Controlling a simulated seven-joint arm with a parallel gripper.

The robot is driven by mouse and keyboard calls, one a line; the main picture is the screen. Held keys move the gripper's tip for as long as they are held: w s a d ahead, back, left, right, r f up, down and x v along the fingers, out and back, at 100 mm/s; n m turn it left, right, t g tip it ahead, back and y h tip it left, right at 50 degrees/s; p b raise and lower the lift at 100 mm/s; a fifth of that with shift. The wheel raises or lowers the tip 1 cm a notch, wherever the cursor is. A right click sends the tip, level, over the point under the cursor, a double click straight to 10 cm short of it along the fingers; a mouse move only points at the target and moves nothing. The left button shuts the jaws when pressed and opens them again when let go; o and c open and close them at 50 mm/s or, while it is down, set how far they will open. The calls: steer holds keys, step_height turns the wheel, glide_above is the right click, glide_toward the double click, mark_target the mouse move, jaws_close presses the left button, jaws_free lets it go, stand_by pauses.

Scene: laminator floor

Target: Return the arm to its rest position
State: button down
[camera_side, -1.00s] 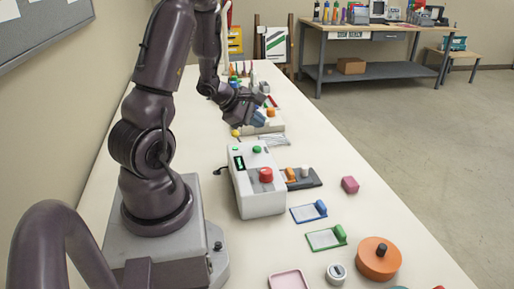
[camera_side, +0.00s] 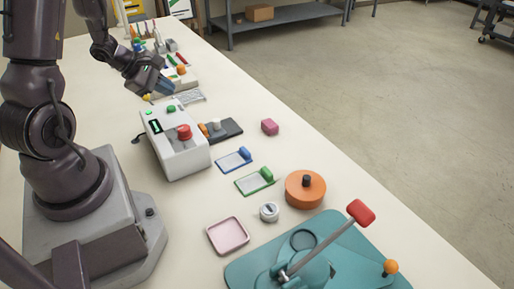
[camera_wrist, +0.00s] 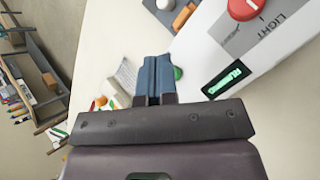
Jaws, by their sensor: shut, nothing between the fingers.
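My gripper (camera_side: 165,88) hangs above the table behind the white control box (camera_side: 182,150) in the side view. In the wrist view its blue fingers (camera_wrist: 154,62) are together, with nothing between them. The control box, with a red button, a green button and a lit green display, stands on the table near my arm's base. Its display (camera_wrist: 226,80) also shows in the wrist view, to the right of the fingers. A green button is partly hidden behind the fingers there.
A teal lever device (camera_side: 345,265) stands in front. Several small items lie beyond my gripper.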

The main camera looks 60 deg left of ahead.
steer(key=s+d+r+m+g, duration=0.1)
steer(key=s+d+r+m, duration=0.1)
steer(key=d+r+m, duration=0.7)
steer(key=s+d+r+m+g+y, duration=0.1)
steer(key=s+d+r+m, duration=0.1)
steer(key=d+r+m, duration=0.8)
steer(key=d+m, duration=0.5)
steer(key=m, duration=0.2)
steer(key=shift+s+r+g, duration=0.15)
steer(key=shift+g, duration=0.25)
